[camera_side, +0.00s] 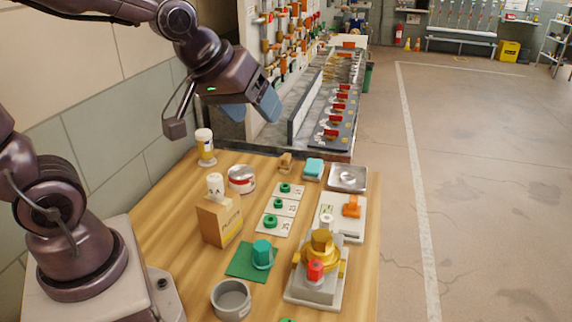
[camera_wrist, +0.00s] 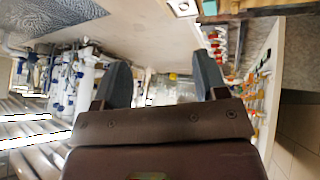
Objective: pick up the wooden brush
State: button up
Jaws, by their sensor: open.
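A small tan-brown object (camera_side: 286,162), which looks like the wooden brush, lies at the far end of the wooden table, just left of a light blue block. It is too small in the side view to make out bristles. My gripper (camera_side: 252,108) is high above the far left of the table, up and to the left of the brush and well apart from it. In the wrist view my gripper (camera_wrist: 162,78) has its two fingers spread with nothing between them. The wrist view looks out into the room and does not show the brush.
The wooden table (camera_side: 180,236) is crowded. A cardboard box (camera_side: 219,219) and a brass valve (camera_side: 320,248) stand nearer.

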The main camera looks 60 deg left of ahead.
jog(key=w+a+f+n+t, duration=0.25)
jog(key=w+f+n, duration=0.45)
jog(key=w, duration=0.4)
jog(key=n+y, duration=0.9)
jog(key=n, duration=2.3)
send_near(287, 159)
jog(key=shift+s+a, duration=0.25)
jog(key=x, duration=1.2)
jog(key=shift+w+a+f, duration=0.2)
jog(key=shift+f, duration=0.25)
jog(key=c, duration=1)
jog(key=shift+r, duration=0.1)
